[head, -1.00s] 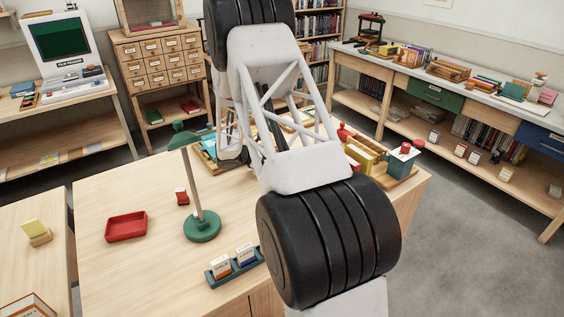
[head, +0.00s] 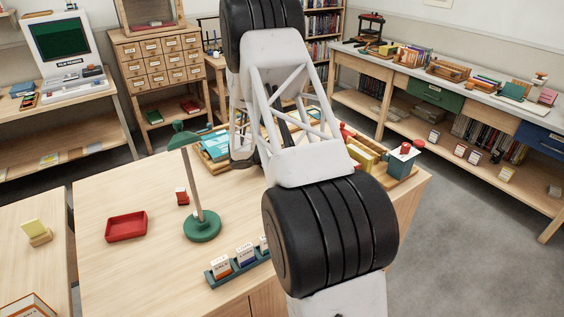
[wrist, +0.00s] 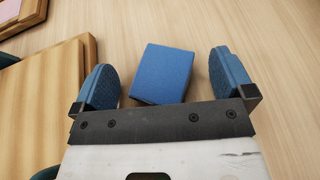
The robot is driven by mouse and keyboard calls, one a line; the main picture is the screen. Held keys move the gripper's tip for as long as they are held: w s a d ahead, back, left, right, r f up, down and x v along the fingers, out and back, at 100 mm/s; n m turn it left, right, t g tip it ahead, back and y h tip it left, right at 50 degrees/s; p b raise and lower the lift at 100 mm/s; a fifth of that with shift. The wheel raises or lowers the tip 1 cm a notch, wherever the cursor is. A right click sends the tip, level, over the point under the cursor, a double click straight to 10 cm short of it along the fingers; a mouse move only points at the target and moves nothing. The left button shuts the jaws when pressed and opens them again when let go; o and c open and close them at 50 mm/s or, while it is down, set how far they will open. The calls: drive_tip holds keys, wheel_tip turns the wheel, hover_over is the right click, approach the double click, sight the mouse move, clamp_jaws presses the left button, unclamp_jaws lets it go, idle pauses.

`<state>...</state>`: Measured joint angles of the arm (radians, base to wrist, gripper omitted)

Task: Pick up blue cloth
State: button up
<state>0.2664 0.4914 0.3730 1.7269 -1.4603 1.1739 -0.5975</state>
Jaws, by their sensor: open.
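The blue cloth (wrist: 163,73) appears in the wrist view as a thick, flat-topped blue block lying on the pale wood table. My gripper (wrist: 164,80) is open, with one blue-padded finger to the left of the cloth and one to the right. There are gaps on both sides, wider on the right, and neither finger touches it. The cloth's near edge comes close to the dark gripper mount. In the head view my own arm hides the cloth and the gripper.
A wooden board (wrist: 48,95) lies left of the left finger. On the table stand a green lamp (head: 202,226), a red tray (head: 126,227), a card holder (head: 238,270) and a teal box (head: 402,162). Bare wood lies beyond and right of the cloth.

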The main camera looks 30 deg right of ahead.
drive_tip(key=shift+c, duration=0.2)
drive_tip(key=c, duration=1.2)
drive_tip(key=shift+o, duration=0.2)
drive_tip(key=shift+r, duration=0.15)
drive_tip(key=shift+r, duration=1.35)
drive_tip(key=shift+s+a+r, duration=0.1)
drive_tip(key=shift+s+r, duration=0.1)
drive_tip(key=shift+r, duration=0.15)
drive_tip(key=s+a, duration=0.2)
drive_tip(key=s, duration=0.2)
drive_tip(key=s+a+r, duration=0.1)
drive_tip(key=s+a, duration=0.1)
drive_tip(key=s, duration=0.3)
drive_tip(key=s+a, duration=0.2)
drive_tip(key=s, duration=0.3)
drive_tip(key=shift+a+r, duration=0.15)
drive_tip(key=shift+a, duration=0.25)
